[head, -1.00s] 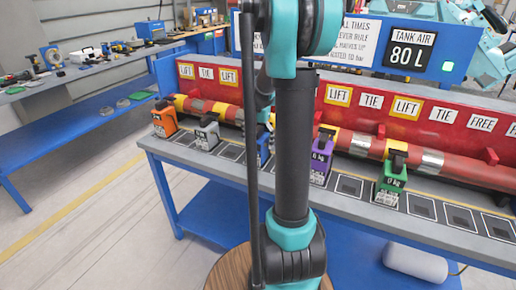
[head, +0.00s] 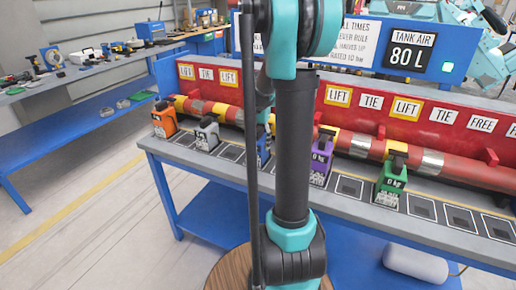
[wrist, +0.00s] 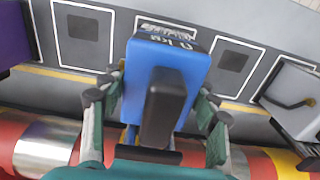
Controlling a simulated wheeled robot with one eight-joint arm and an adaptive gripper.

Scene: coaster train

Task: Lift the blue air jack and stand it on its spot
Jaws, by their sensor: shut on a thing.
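The blue air jack (wrist: 180,55) fills the middle of the wrist view, with a black part on top and a white printed label at its far end. My gripper (wrist: 160,108) has a finger on each side of it and is shut on it. The jack lies over or on a white-outlined spot (wrist: 168,20) on the grey bench top; I cannot tell whether its base touches. In the head view only a sliver of the blue jack (head: 263,150) shows, as my arm hides the rest and the gripper.
An orange jack (head: 164,119) and a grey jack (head: 207,134) stand to the left; a purple jack (head: 321,160) and a green jack (head: 391,183) stand to the right. The red pipe (head: 460,168) runs close behind. Empty outlined pads (head: 421,207) line the bench front.

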